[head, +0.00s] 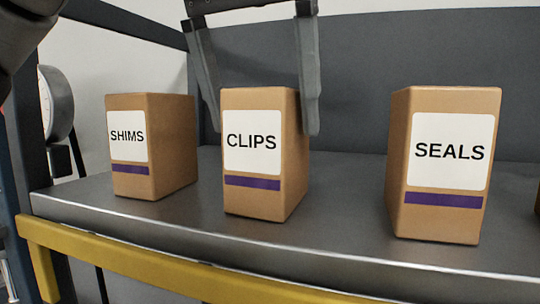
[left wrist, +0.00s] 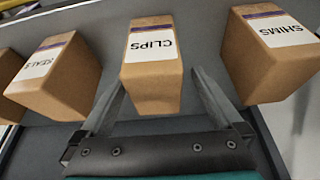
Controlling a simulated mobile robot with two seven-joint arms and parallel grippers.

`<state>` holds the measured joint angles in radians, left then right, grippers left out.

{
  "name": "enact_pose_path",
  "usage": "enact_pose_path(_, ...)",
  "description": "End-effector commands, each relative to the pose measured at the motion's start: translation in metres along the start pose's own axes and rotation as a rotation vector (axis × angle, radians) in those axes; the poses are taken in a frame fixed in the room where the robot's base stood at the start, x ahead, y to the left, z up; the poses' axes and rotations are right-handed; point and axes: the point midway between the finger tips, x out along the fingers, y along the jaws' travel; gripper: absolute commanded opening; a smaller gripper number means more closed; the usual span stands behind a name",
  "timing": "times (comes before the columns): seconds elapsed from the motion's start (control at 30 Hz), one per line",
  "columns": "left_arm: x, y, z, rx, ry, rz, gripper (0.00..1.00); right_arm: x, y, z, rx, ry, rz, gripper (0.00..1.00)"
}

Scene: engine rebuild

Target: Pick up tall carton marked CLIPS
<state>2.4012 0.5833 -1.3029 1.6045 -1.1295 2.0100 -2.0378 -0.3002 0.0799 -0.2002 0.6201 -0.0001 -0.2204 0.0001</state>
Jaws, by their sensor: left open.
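The tall brown carton marked CLIPS (head: 253,198) stands upright on the grey shelf, with a white label and a purple stripe. It also shows in the left wrist view (left wrist: 152,88), between the fingers. My left gripper (head: 263,132) is open and comes down from above, with one finger on each side of the carton's upper part. The left wrist view shows the spread fingers (left wrist: 157,80) too, with gaps beside the carton. I cannot tell whether either finger touches it. My right gripper is not in view.
A SHIMS carton (head: 130,183) stands to the left and a SEALS carton (head: 440,222) to the right on the grey shelf (head: 340,235). A yellow rail (head: 150,268) runs along the shelf's front. A grey panel (head: 360,60) rises behind. Free shelf lies between CLIPS and SEALS.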

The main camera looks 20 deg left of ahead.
Motion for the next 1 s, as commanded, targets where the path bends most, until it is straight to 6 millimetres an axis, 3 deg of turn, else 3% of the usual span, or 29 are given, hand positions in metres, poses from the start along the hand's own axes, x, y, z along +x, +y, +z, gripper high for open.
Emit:
enact_pose_path(0.33,0.043,0.005,-0.003,0.001,-0.001,0.0,1.0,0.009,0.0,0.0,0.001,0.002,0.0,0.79)
enact_pose_path(0.67,0.048,0.005,-0.004,0.0,0.001,0.001,0.99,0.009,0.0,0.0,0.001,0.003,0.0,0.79)
enact_pose_path(1.0,0.048,0.005,-0.004,0.0,0.001,0.001,0.61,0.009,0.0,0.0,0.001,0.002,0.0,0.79)
